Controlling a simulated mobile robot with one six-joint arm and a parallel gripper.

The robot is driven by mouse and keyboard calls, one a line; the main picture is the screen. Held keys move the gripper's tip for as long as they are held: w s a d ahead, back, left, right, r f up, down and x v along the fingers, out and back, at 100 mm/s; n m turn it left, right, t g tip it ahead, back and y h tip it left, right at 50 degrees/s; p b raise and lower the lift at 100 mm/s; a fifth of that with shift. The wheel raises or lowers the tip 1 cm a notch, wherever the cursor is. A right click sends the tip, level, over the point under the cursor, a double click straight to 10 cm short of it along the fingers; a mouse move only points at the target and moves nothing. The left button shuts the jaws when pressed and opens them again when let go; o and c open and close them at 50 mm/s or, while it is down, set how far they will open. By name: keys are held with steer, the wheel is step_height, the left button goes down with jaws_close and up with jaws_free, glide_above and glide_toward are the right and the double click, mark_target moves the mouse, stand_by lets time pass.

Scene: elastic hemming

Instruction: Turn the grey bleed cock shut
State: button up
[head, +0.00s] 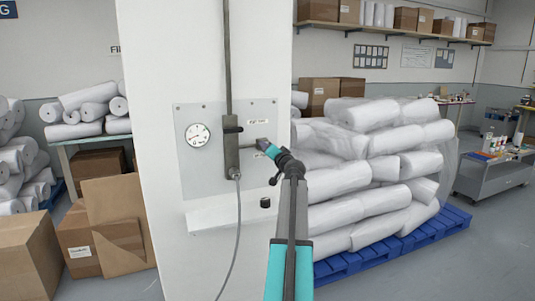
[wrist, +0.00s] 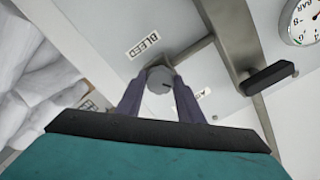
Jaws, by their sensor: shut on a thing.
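The grey bleed cock (wrist: 160,80) is a round knob on a pipe stub, beside a label reading BLEED (wrist: 144,45) in the wrist view. A short dark line marks its face. My gripper (wrist: 160,88) is shut on it, one finger on each side. In the head view my gripper (head: 270,151) is at the right of the white panel (head: 200,175), and its wrist and fingers hide most of the cock.
A pressure gauge (head: 198,135) and a vertical pipe with a black lever (head: 233,129) are left of my gripper. A hose (head: 237,220) hangs below. A small black object (head: 265,202) is below my gripper. White rolls (head: 375,200) on a blue pallet (head: 400,250) stand right.

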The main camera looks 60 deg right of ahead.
steer(key=shift+r+m, duration=0.1)
steer(key=shift+m, duration=3.4)
steer(key=shift+w, duration=0.1)
steer(key=o, duration=1.1)
steer(key=shift+b+v, duration=1.6)
steer(key=shift+v, duration=5.35)
